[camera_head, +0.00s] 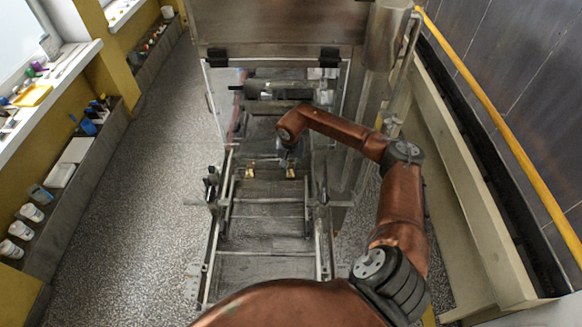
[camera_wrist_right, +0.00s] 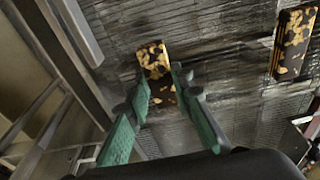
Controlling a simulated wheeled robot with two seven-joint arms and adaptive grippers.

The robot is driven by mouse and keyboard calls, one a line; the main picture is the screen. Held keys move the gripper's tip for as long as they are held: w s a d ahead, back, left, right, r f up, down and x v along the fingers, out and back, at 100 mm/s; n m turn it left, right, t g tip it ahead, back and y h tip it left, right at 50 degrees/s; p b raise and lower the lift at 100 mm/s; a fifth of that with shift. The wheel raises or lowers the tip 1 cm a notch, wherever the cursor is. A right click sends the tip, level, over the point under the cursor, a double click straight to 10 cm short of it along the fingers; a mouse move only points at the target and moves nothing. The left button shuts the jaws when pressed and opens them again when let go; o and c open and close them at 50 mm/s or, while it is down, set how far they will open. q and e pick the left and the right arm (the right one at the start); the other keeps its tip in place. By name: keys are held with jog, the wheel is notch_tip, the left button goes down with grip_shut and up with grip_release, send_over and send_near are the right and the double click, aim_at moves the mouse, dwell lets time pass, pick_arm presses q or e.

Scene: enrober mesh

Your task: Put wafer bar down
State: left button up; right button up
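A dark wafer bar with pale golden patches (camera_wrist_right: 154,62) lies between the two green fingers of my right gripper (camera_wrist_right: 160,77) in the right wrist view. The fingertips meet its two long edges, so the gripper looks shut on it. The bar is at or just above the mesh; I cannot tell if it touches. In the head view, the right gripper (camera_head: 289,160) points down over the mesh, with the bar (camera_head: 291,173) at its tips. A second, similar bar lies on the mesh (camera_wrist_right: 292,42), apart from the gripper; it shows left of it in the head view (camera_head: 250,173). My left gripper is not in view.
The wire mesh belt (camera_head: 265,215) runs between metal side rails (camera_head: 223,230). A metal machine hood (camera_head: 275,28) with a clear panel stands over its far end. A ledge with cups and boxes (camera_head: 70,155) is at the left. A yellow rail (camera_head: 500,140) runs along the right.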

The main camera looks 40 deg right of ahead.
aim_at(291, 173)
jog(key=o, duration=0.5)
jog(key=shift+r, duration=0.1)
jog(key=r, duration=0.4)
jog(key=s+r+b, duration=0.1)
jog(key=r, duration=0.3)
jog(key=a+r, duration=0.1)
jog(key=r, duration=0.3)
jog(key=shift+s+b, duration=0.2)
jog(key=shift+b, duration=0.1)
